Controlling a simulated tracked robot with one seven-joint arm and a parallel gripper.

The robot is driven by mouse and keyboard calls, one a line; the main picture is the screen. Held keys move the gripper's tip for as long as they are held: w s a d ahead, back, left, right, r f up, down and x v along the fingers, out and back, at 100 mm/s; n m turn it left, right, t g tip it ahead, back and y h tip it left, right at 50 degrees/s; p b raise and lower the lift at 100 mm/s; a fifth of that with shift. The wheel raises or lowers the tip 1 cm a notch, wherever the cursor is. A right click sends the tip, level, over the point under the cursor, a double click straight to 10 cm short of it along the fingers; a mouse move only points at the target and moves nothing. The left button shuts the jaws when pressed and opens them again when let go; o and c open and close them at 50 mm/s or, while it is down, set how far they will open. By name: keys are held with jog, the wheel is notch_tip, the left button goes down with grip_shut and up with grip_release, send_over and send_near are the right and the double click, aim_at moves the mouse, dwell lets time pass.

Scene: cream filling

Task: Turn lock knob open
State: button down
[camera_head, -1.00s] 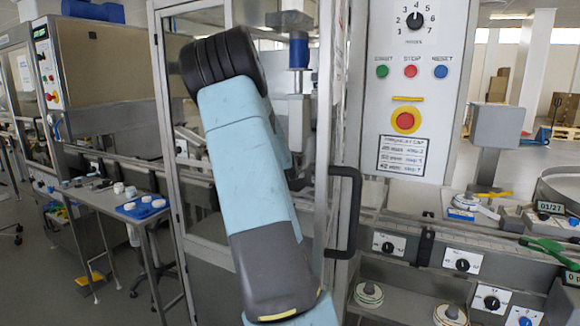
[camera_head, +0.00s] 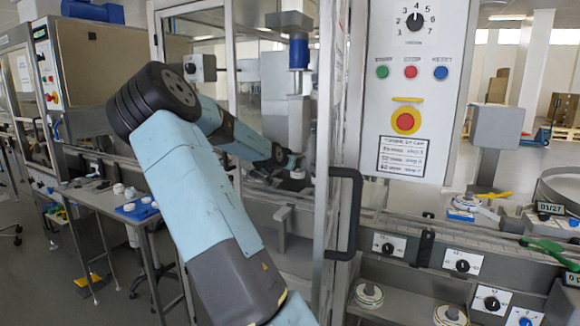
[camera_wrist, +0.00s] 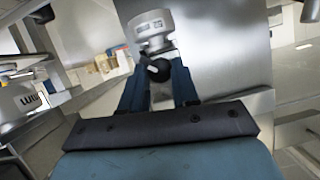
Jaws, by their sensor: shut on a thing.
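The lock knob (camera_wrist: 158,69) is a small black knob in the wrist view, just below a silver-grey cylinder (camera_wrist: 152,30). My gripper (camera_wrist: 156,63) has its two blue fingers on either side of the knob and is shut on it. In the head view my arm reaches through the open front of the machine, and my gripper (camera_head: 293,161) is small and dark near its middle. The knob's pointing direction is hard to tell, as the fingers cover part of it.
A framed glass door with a black handle (camera_head: 344,213) stands just right of my arm. A control panel (camera_head: 414,100) with buttons and a red emergency stop is further right. A side table with a blue tray (camera_head: 138,208) stands at the left.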

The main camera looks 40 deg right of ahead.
jog(key=n+g, duration=0.1)
jog(key=n, duration=0.1)
jog(key=n+g+h, duration=0.1)
jog(key=n+g, duration=0.1)
jog(key=n, duration=0.1)
jog(key=shift+w+f+h, duration=0.15)
jog(key=shift+w+h, duration=0.05)
jog(key=shift+h, duration=0.1)
jog(key=shift+n+g, duration=0.3)
dwell(0.4)
jog(key=c, duration=0.8)
grip_release()
jog(key=shift+w+a, duration=0.1)
jog(key=shift+c, duration=0.2)
